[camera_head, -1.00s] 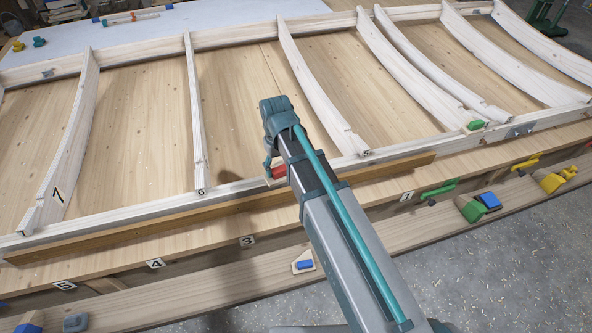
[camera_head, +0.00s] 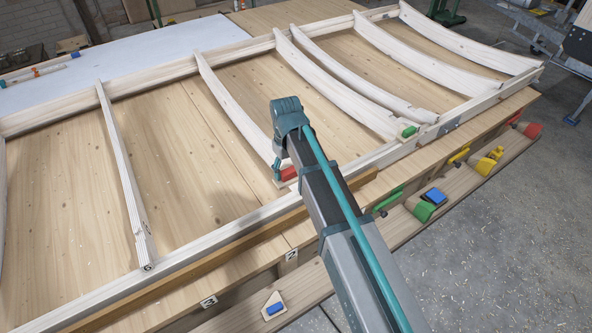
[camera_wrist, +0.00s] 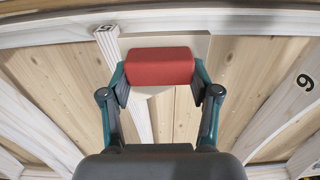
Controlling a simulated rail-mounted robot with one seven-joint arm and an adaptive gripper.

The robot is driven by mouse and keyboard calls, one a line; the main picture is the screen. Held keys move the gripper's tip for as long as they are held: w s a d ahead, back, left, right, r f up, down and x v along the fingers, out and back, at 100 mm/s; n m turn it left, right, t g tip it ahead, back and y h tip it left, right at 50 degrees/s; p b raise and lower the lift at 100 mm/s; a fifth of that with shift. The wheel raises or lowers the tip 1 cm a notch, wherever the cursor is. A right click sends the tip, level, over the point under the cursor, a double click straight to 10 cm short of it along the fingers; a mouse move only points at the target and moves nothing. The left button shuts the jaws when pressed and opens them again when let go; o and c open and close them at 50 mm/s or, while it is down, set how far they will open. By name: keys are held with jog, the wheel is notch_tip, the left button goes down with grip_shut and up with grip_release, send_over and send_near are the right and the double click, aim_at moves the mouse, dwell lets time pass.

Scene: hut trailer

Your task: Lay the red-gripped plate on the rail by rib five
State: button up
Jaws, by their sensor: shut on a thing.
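My gripper (camera_wrist: 160,80) is shut on the red grip (camera_wrist: 160,66) of a pale plate (camera_wrist: 203,46). In the wrist view the plate lies beneath the grip, beside rib five (camera_wrist: 107,40), whose end is marked 5, and overlaps the front rail (camera_wrist: 250,20). In the head view the red grip (camera_head: 288,174) shows just left of my arm, near the front end of rib five (camera_head: 235,108). My arm hides part of the plate and the rib's end there. I cannot tell whether the plate touches the rail (camera_head: 215,232).
Rib six (camera_head: 125,185) stands to the left. A brown strip (camera_head: 190,262) runs along the rail's front. A blue-gripped plate (camera_head: 272,306) lies on the lower ledge. A green-gripped piece (camera_head: 408,131) sits on the rail to the right, and several coloured tools lie on the ledge beyond.

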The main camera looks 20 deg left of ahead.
aim_at(288, 179)
jog(key=shift+f+b, duration=1.55)
jog(key=shift+f, duration=0.95)
jog(key=shift+f, duration=0.1)
jog(key=shift+f+b, duration=0.3)
jog(key=shift+f, duration=0.35)
jog(key=shift+f, duration=0.25)
jog(key=shift+f, duration=0.35)
jog(key=shift+f+b, duration=0.7)
jog(key=shift+f, duration=0.45)
jog(key=o, duration=1.4)
jog(key=shift+o, duration=0.2)
